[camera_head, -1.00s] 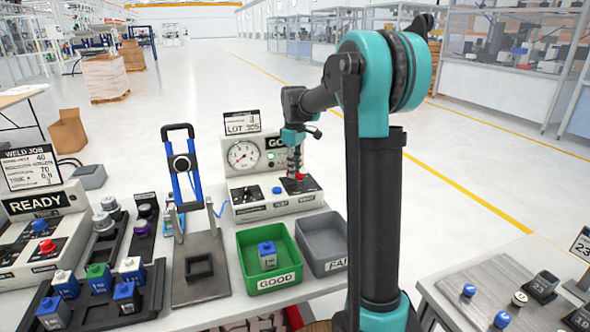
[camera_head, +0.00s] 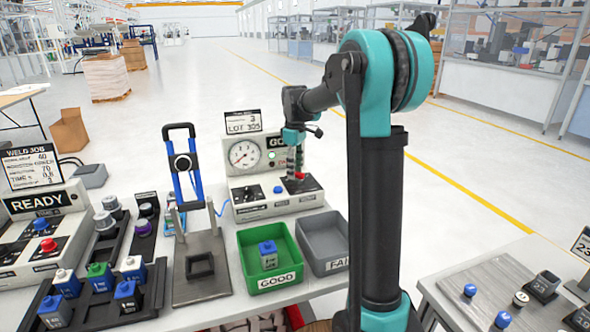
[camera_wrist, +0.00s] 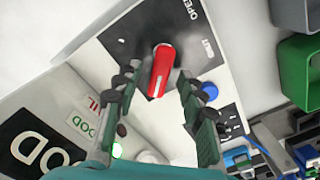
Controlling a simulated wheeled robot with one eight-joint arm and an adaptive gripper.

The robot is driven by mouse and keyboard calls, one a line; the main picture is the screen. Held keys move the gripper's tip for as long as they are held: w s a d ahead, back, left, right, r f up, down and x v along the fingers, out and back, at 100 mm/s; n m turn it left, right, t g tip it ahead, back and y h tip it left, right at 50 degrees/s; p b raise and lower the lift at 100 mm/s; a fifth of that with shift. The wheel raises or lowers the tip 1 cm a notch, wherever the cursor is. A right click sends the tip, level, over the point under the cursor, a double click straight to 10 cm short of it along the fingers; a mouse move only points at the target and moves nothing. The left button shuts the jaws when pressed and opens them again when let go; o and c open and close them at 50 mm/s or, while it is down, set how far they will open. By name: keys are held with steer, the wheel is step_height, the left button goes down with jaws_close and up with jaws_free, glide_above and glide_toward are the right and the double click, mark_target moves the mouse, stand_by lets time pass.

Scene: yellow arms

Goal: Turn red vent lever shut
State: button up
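The red vent lever (camera_wrist: 161,70) sits on a dark plate marked OPEN at one end, on top of the light grey test unit (camera_head: 250,207). In the wrist view it lies between the two fingers of my gripper (camera_wrist: 157,80), with gaps showing on both sides. My gripper is open and above the lever. In the head view the lever (camera_head: 301,176) is a small red spot below the fingers, partly hidden by them. The second word on the plate is too blurred to read surely.
A blue button (camera_head: 278,189) is on the same unit, beside the lever plate. A round gauge (camera_head: 244,154) stands behind. The green GOOD bin (camera_head: 286,279) holds a blue-topped block, and the grey bin (camera_head: 335,262) stands to its right, in front of the unit.

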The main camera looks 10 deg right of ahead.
mark_target(295, 172)
step_height(295, 172, up, 12)
stand_by(0.7)
steer(key=shift+s, duration=0.1)
